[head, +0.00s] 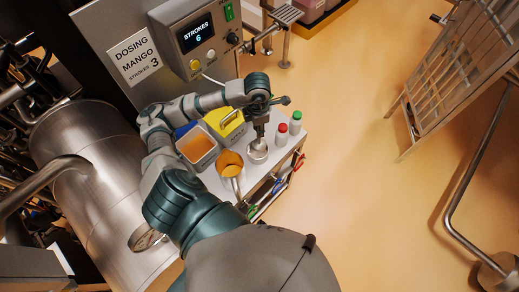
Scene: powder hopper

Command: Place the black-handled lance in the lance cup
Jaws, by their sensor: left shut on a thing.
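My left gripper (260,134) points down over the cart at its right part. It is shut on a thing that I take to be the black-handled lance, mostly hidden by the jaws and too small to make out. A round, shiny steel cup (257,152), which looks like the lance cup, stands on the cart top directly below the jaws. I cannot tell whether the lance's lower end is inside the cup or above it. My right gripper is not in view.
On the cart top (213,181) are an orange-filled tray (198,149), a yellow box (226,126), an orange-filled jug (231,164) and bottles with red (281,134) and green (295,122) caps. Colour-handled tools hang at its side. A control box (196,38) stands behind.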

